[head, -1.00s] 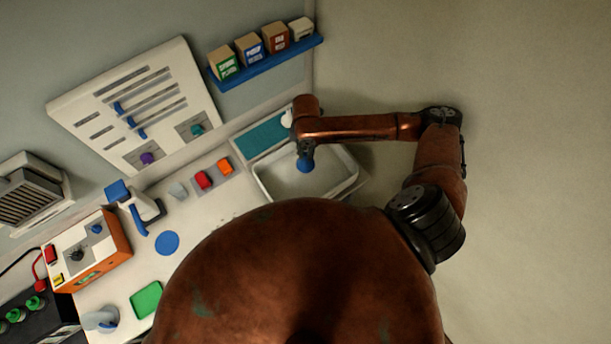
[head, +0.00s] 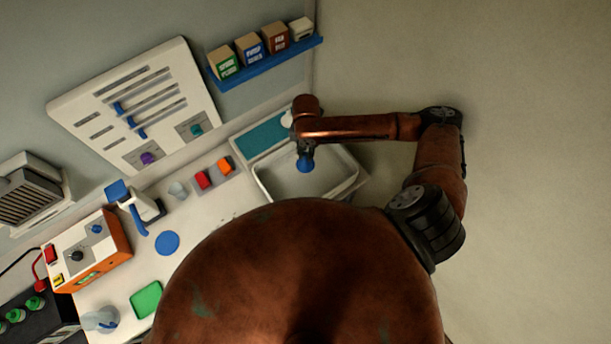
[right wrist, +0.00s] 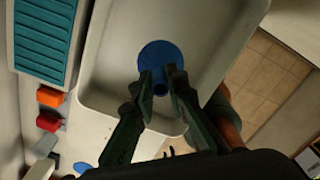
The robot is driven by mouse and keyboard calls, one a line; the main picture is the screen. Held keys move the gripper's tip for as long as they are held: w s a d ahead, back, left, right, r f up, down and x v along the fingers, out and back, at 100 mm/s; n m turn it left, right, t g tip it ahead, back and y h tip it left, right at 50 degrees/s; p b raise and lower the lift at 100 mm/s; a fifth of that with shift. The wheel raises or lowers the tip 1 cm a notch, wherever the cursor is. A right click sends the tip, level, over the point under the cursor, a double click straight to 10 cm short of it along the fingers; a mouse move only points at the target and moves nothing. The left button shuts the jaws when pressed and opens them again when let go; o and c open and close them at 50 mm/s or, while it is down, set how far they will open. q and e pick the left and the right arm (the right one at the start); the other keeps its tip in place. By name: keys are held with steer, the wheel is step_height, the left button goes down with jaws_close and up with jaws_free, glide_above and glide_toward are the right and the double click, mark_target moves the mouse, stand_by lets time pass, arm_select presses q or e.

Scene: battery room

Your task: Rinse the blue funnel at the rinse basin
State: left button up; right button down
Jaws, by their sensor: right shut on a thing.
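The blue funnel (head: 305,163) is held by my right gripper (head: 306,151) over the white rinse basin (head: 262,184). In the right wrist view the two fingers of the right gripper (right wrist: 162,88) are closed on the funnel's narrow end, and the wide round part of the funnel (right wrist: 160,55) lies beyond them, over the basin (right wrist: 215,25). The basin's inside looks pale and plain; I cannot tell whether there is water in it. My left gripper is not in view.
A teal ribbed mat (head: 264,138) lies beside the basin. Red (head: 202,180) and orange (head: 225,166) blocks, a blue-handled device (head: 130,202), a blue disc (head: 167,243) and a green tray (head: 146,299) are along the bench. A blue shelf (head: 265,64) with small boxes hangs above.

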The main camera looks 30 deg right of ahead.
stand_by(0.3)
steer(key=shift+a+r, duration=0.15)
steer(key=shift+r, duration=2.05)
steer(key=shift+a+r, duration=0.1)
